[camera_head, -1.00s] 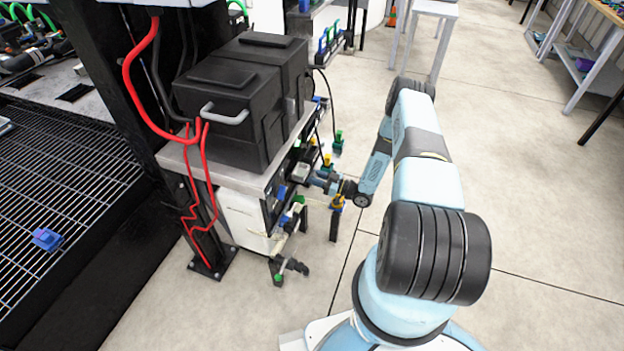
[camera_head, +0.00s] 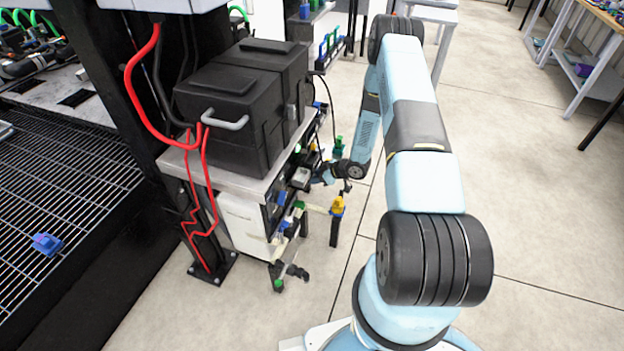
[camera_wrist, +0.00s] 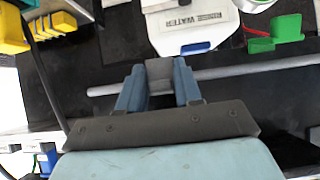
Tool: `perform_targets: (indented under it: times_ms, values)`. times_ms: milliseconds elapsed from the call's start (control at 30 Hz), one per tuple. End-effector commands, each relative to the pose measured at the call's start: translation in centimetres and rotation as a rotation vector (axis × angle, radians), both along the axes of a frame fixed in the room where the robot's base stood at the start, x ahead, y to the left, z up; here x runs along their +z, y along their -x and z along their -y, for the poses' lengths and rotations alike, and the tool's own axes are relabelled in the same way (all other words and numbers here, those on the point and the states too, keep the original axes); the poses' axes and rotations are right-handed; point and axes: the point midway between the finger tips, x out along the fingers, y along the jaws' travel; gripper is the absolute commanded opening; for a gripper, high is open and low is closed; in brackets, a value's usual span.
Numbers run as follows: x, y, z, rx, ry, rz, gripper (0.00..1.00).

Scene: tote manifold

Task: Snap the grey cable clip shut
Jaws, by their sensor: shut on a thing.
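My gripper (camera_wrist: 159,82) has its two blue fingers on either side of a small grey piece (camera_wrist: 159,70), shut on it. The piece looks like part of the grey cable clip. It sits at a thin grey bar or cable that runs across a dark panel. Whether the clip is latched cannot be told. In the head view my gripper (camera_head: 322,178) is at the right side of the black-boxed cart, and the clip cannot be made out there.
Yellow connectors (camera_wrist: 12,28) are at upper left. In the head view a yellow-topped post (camera_head: 337,206) stands near my arm. Open floor lies to the right.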

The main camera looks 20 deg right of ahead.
Motion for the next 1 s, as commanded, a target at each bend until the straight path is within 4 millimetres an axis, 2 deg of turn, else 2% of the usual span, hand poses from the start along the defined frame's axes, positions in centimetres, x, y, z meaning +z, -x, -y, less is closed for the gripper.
perform_targets:
  times_ms: [33,600,633,800,1000]
  values:
    - [0.46,-0.67,-0.06,-0.004,0.008,0.005,0.04]
    - [0.49,-0.73,-0.03,-0.005,0.029,-0.011,0.04]
    - [0.48,-0.72,-0.03,-0.005,0.029,-0.011,0.37]
    - [0.37,-0.53,-0.04,-0.004,0.030,-0.015,0.51]
    - [0.26,-0.32,-0.02,-0.003,0.030,-0.018,0.51]
